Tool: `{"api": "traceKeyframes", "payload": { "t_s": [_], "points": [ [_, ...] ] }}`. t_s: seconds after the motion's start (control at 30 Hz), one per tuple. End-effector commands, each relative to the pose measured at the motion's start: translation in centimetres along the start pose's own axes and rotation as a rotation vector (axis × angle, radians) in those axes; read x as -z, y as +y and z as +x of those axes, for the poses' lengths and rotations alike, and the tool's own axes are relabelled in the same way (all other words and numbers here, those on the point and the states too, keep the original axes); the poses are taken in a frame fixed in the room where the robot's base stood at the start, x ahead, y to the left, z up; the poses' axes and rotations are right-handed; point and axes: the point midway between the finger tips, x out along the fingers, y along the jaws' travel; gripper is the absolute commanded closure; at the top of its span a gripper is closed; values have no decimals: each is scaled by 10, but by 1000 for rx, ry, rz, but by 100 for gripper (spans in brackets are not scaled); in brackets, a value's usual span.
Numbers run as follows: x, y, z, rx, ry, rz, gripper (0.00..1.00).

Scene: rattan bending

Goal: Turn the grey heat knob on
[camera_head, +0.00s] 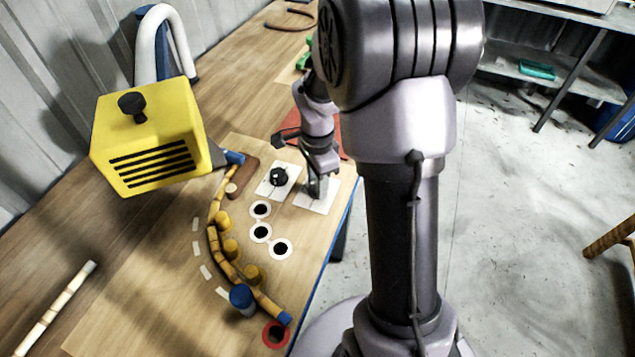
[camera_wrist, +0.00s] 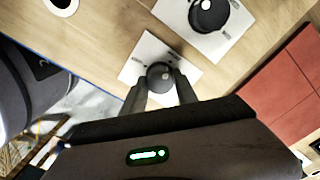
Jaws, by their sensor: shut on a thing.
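The grey heat knob (camera_wrist: 160,74) sits on a white plate (camera_wrist: 137,63) in the wrist view. My gripper (camera_wrist: 161,88) is shut on it, with one finger on each side. In the head view my gripper (camera_head: 318,187) is down over the same white plate (camera_head: 313,205) near the table's right edge, and it hides most of the knob. A second, black knob (camera_head: 278,176) on its own white plate stands just left of my gripper. It also shows at the top of the wrist view (camera_wrist: 208,15).
A yellow slotted box (camera_head: 148,140) with a black top knob stands at the left. A curved rattan pole (camera_head: 222,262) lies against several yellow pegs and a blue one (camera_head: 241,298). Ringed black holes (camera_head: 261,232) lie in front of my gripper. A red mat (camera_wrist: 285,95) is beside it.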

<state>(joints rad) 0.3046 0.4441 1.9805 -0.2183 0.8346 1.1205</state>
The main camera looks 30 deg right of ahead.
Motion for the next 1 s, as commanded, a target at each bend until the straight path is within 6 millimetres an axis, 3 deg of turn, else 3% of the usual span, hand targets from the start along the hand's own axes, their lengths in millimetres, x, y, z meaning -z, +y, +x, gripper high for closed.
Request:
{"api": "traceKeyframes", "payload": {
  "t_s": [0.7, 0.73, 0.8, 0.83, 1.0],
  "points": [
    [0, 0, 0, 1, 0, 66, 100],
    [0, 0, 0, 1, 0, 66, 61],
    [0, 0, 0, 1, 0, 66, 47],
    [0, 0, 0, 1, 0, 66, 43],
    [0, 0, 0, 1, 0, 65, 43]
  ]
}}
